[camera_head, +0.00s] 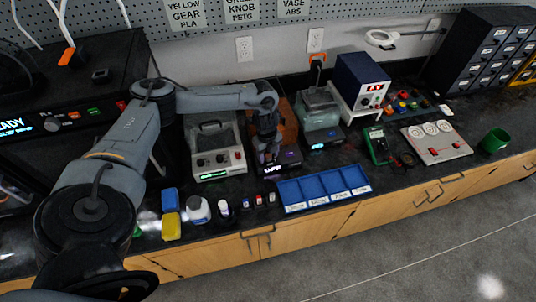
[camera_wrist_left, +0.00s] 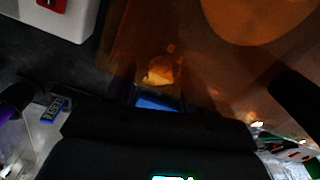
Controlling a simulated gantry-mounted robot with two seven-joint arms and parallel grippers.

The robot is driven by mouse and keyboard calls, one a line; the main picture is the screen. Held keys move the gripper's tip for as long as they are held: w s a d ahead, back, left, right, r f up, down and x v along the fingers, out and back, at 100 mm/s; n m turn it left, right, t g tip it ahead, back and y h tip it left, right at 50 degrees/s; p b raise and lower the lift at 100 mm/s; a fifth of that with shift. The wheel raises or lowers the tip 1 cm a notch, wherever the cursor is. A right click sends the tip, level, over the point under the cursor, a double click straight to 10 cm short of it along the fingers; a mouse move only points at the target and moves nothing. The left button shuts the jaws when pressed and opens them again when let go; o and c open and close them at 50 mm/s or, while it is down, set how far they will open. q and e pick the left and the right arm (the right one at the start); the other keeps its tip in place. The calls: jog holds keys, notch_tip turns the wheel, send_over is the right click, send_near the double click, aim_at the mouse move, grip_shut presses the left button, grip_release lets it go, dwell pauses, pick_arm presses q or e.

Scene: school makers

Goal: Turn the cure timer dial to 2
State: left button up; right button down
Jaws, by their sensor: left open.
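The curing unit has an orange see-through cover (camera_head: 289,126) and a dark base (camera_head: 290,157) with a small lit purple display. My left gripper (camera_head: 268,160) points down at the front left of this base and hides part of it. In the left wrist view the orange cover (camera_wrist_left: 185,65) fills the upper middle, above a black front body (camera_wrist_left: 150,145) with a green-lit display at the bottom edge. Dark finger shapes stand apart at the left and right edges there, so the gripper is open and empty. I cannot make out the timer dial or its setting. My right gripper is not in view.
A grey machine with a handle (camera_head: 216,150) stands to the left of the unit, and a teal-lidded machine (camera_head: 320,108) to the right. A blue compartment tray (camera_head: 322,188) and small bottles (camera_head: 199,210) line the front edge. A black printer is at far left.

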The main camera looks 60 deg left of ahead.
pick_arm(q)
jog(key=shift+c, duration=0.4)
grip_shut()
jog(key=shift+m, duration=0.3)
jog(key=shift+m+p, duration=0.65)
jog(key=shift+m, duration=2.15)
